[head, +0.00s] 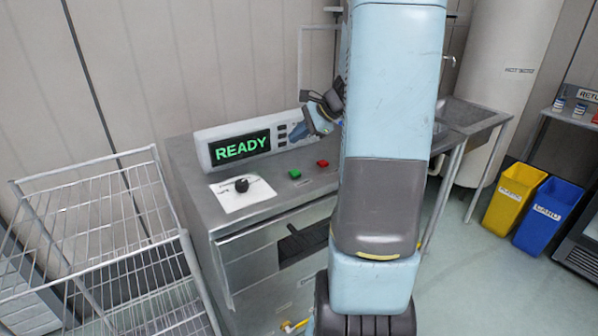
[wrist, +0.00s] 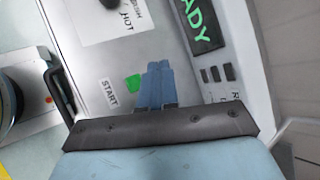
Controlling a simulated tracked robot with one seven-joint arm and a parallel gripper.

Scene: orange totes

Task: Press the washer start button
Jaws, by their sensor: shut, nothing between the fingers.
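The washer (head: 270,250) is a grey metal machine with a flat top in the head view. Its green start button (head: 295,174) is on the top, left of a red button (head: 322,163). The green button also shows in the wrist view (wrist: 132,82), beside a START label. My gripper (head: 300,132) is above the rear of the washer top, in front of the panel's right end. In the wrist view its blue fingers (wrist: 159,66) are together and empty, just right of the green button. I see no contact with the button.
A display reading READY (head: 240,148) is on the upright panel. A black knob (head: 241,185) sits on a white label at the left. A wire rack (head: 100,230) stands left of the washer. Yellow (head: 514,195) and blue (head: 546,214) bins stand at the right.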

